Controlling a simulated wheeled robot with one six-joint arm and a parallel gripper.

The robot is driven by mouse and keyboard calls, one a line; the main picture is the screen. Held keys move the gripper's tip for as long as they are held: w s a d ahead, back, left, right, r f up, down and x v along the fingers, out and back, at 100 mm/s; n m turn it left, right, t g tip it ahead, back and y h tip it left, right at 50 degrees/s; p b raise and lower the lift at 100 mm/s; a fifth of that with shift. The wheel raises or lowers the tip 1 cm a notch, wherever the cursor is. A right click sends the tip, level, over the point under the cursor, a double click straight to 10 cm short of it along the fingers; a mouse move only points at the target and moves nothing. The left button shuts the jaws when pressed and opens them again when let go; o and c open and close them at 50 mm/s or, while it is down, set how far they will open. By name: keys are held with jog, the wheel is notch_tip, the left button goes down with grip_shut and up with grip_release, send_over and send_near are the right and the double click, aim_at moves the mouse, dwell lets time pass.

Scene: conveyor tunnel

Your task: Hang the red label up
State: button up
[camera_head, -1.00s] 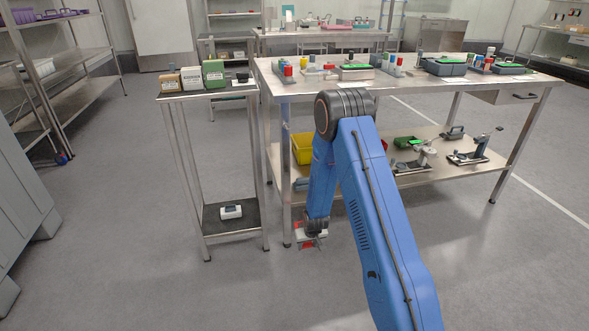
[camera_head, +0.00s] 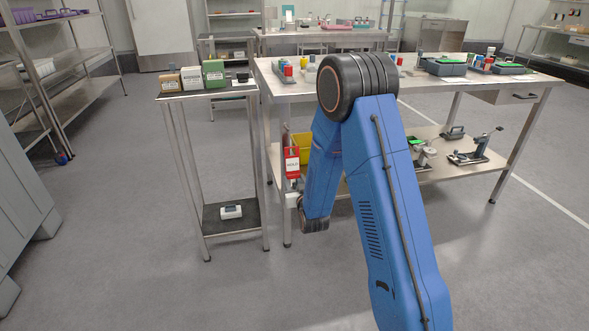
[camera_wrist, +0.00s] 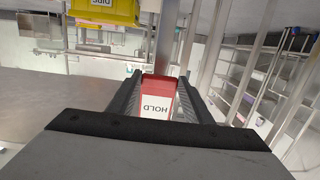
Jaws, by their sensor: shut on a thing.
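The red label (camera_head: 292,163) has a white panel and stands upright in the head view, in front of the big table's left front leg. In the wrist view the label (camera_wrist: 157,104) lies between the two dark fingers of my gripper (camera_wrist: 160,78), its word HOLD upside down. My gripper is shut on the label. In the head view my gripper is mostly hidden, with my blue arm to the right of the label. I cannot tell whether the label touches the table leg or any hook.
A narrow stand (camera_head: 171,97) with small boxes is at the left. The floor in front is clear.

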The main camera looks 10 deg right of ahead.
aim_at(291, 161)
jog(key=shift+t, duration=0.9)
jog(key=r, duration=0.2)
jog(key=s+r, duration=0.1)
jog(key=r, duration=0.4)
jog(key=shift+s+a+r, duration=0.25)
jog(key=shift+r, duration=0.05)
jog(key=shift+w+f, duration=0.1)
jog(key=shift+w, duration=1.55)
jog(key=shift+w+f, duration=0.1)
jog(key=shift+w, duration=0.15)
jog(key=shift+w, duration=2.55)
jog(key=shift+f, duration=0.85)
